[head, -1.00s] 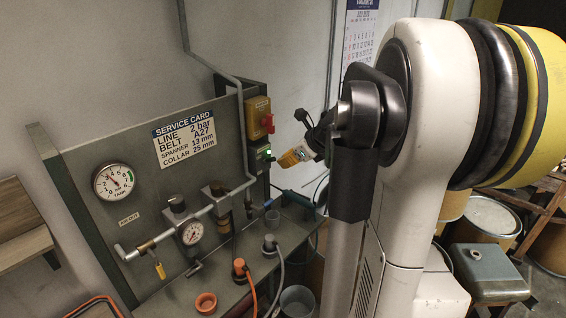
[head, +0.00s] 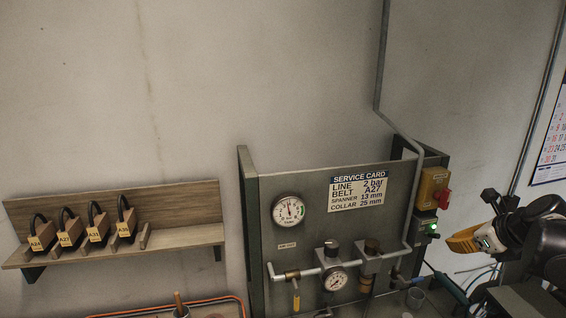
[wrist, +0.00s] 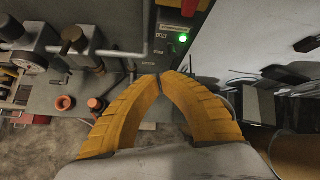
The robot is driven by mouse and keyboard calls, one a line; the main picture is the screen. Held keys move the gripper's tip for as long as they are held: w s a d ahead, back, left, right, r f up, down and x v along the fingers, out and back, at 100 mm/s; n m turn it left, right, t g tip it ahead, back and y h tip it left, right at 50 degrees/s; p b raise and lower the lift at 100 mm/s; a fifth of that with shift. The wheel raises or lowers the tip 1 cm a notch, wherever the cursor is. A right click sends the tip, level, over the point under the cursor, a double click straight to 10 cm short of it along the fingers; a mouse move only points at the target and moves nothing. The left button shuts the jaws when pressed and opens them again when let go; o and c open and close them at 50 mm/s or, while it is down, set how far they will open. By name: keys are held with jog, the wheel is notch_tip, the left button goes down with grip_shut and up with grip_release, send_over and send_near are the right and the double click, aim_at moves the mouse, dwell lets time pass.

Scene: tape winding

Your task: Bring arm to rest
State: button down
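My gripper (head: 462,241) is at the right of the head view, to the right of the grey service panel (head: 335,225) and apart from it. In the wrist view its yellow ribbed fingers (wrist: 161,80) arch together and meet at the tips, with nothing visible between them. My dark wrist is cut off by the right edge of the head view.
A wooden shelf (head: 190,238) with several tagged belts hangs at left. A calendar (head: 553,145) hangs at right.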

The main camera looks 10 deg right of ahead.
jog(key=s+a+f+n+g+b, duration=0.1)
jog(key=s+a+f+n+b, duration=0.2)
jog(key=a+n, duration=0.4)
jog(key=s+a+f+n+b, duration=0.1)
jog(key=a+f+n+b, duration=0.3)
jog(key=a, duration=0.4)
jog(key=s+a+f+n+g+b, duration=0.1)
jog(key=s+a+f+n+b, duration=0.2)
jog(key=a+n, duration=0.4)
jog(key=s+a+f+n+b, duration=0.7)
jog(key=a+f+n, duration=0.3)
jog(key=n, duration=0.3)
jog(key=shift+s+a+f+n, duration=0.4)
jog(key=shift+s+f, duration=0.15)
jog(key=shift+s, duration=0.35)
